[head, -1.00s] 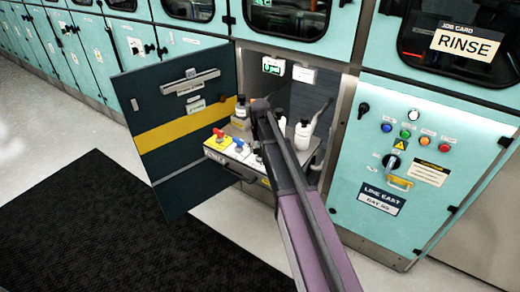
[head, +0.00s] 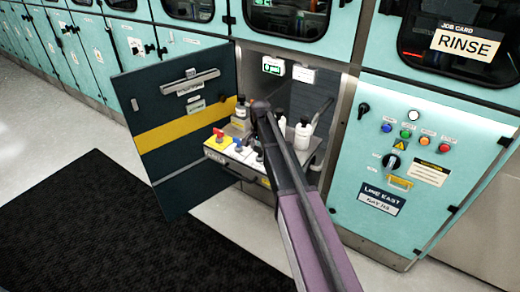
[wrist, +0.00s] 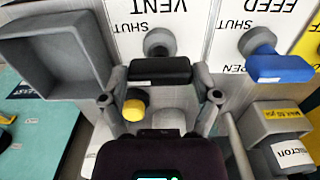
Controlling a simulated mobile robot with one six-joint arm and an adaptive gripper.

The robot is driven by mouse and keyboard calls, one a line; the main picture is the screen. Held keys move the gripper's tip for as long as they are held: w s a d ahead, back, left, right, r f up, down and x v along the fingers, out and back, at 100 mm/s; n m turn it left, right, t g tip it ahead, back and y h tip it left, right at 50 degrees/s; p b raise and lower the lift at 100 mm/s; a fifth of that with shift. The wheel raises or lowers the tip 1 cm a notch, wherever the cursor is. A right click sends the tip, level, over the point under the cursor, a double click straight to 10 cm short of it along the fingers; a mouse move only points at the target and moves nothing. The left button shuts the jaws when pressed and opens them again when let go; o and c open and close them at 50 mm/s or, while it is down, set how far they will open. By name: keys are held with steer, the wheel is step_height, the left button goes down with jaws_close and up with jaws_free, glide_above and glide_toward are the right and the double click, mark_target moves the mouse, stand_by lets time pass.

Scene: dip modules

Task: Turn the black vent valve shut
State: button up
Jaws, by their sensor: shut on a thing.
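The black vent valve handle (wrist: 160,71) lies as a crosswise bar below its grey round hub (wrist: 160,43) in the wrist view. Its plate reads VENT and SHUT, upside down in this view. My gripper (wrist: 161,80) has one finger at each end of the bar and is shut on it. The plate's other marking is hidden behind the handle and fingers. In the head view my arm covers the vent valve and my gripper.
The blue FEED valve handle (wrist: 282,68) is close on the right. A yellow cap (wrist: 135,107) is below the bar. A grey open box (wrist: 50,60) stands left. In the head view, white bottles (head: 303,134) stand in the cabinet, and its dark door (head: 180,135) is open left.

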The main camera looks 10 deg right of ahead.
stand_by(0.4)
steer(key=o, duration=1)
steer(key=shift+c, duration=0.2)
